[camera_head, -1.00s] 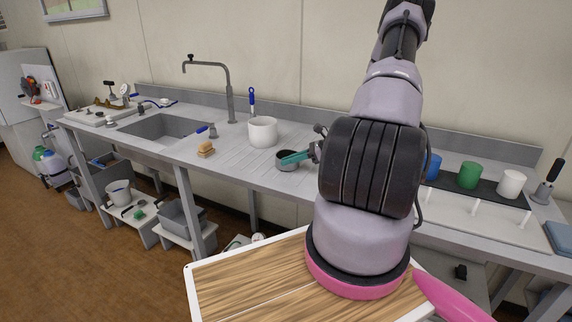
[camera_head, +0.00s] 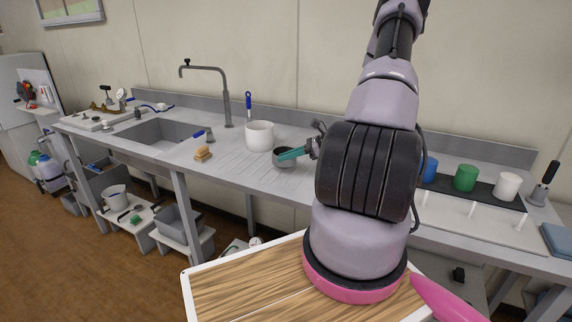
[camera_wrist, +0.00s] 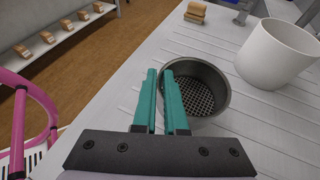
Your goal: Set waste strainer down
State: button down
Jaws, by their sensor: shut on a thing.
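The waste strainer (camera_wrist: 213,82) is a dark grey round cup with a mesh bottom. It also shows in the head view (camera_head: 283,163), at the middle of the counter. My gripper (camera_wrist: 160,73) has teal fingers shut on the strainer's near left wall, one finger outside and one inside the rim. In the head view my gripper (camera_head: 291,154) reaches in from the right. The strainer looks upright and empty, at or just above the ribbed drainboard (camera_head: 232,164). I cannot tell whether its base touches. Part of its wall is hidden by my fingers.
A white pot (camera_head: 259,136) stands close behind the strainer. A sponge stack (camera_head: 203,153) lies to the left, near the sink (camera_head: 160,132). Blue, green (camera_head: 466,178) and white cups stand on a dark mat to the right. The drainboard's front is clear.

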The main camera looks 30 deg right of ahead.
notch_tip(320, 180, up, 7)
jog(key=shift+f, duration=0.1)
jog(key=w+a+f+m+t+h, duration=0.2)
jog(key=w+a+m+t+h, duration=0.35)
jog(key=a, duration=0.45)
notch_tip(320, 180, up, 13)
jog(key=w+m+h, duration=0.2)
jog(key=m, duration=0.1)
jog(key=shift+w+a+f+t, duration=0.15)
jog(key=shift+w+a+t, duration=0.05)
jog(key=shift+w+t, duration=0.15)
jog(key=w+d+f+n, duration=0.1)
jog(key=w+d+f, duration=0.1)
jog(key=w+d, duration=0.55)
jog(key=shift+g+y, duration=0.4)
jog(key=shift+y, duration=0.05)
jog(key=f, duration=0.4)
jog(key=s+d+f, duration=0.1)
jog(key=f, duration=0.4)
jog(key=d+f, duration=0.1)
jog(key=f, duration=0.4)
jog(key=shift+s+d, duration=0.15)
jog(key=shift+s, duration=0.05)
jog(key=shift+f, duration=2.15)
